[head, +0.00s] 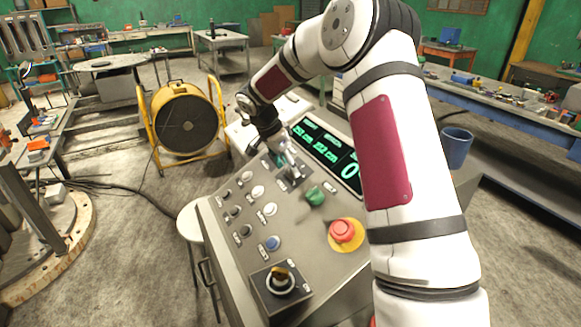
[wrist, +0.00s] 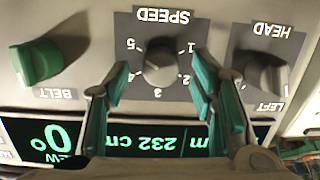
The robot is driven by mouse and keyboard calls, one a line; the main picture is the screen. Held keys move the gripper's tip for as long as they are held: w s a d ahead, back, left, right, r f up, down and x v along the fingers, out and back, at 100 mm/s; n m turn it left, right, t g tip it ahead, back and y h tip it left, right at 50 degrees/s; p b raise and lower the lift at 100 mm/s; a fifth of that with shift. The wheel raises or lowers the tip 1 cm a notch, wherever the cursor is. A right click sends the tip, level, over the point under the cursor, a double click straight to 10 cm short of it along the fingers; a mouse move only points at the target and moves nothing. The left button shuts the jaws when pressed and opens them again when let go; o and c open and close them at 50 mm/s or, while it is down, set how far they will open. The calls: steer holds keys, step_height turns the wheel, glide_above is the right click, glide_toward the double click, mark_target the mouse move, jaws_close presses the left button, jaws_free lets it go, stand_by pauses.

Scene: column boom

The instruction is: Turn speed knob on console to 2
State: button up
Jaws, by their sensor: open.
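The console (head: 225,262) stands in front of me with a sloped grey panel. In the wrist view, which sees the panel upside down, the grey speed knob (wrist: 160,68) sits under the SPEED label, with the numbers 1 to 5 around it. I cannot tell which number it points to. My gripper (wrist: 159,72) is open, with one teal finger towards each side of the knob; contact is not visible. In the head view my gripper (head: 285,160) is over the upper panel and largely covers the speed knob.
A green belt knob (wrist: 40,62) and a dark head knob (wrist: 262,75) flank the speed knob. A lit display (head: 328,150) lies along the panel's edge. A red emergency button (head: 343,231), push buttons and a black joystick (head: 280,280) are on the panel.

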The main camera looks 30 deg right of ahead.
steer(key=shift+x, duration=0.85)
steer(key=shift+c, duration=0.3)
steer(key=c, duration=1.1)
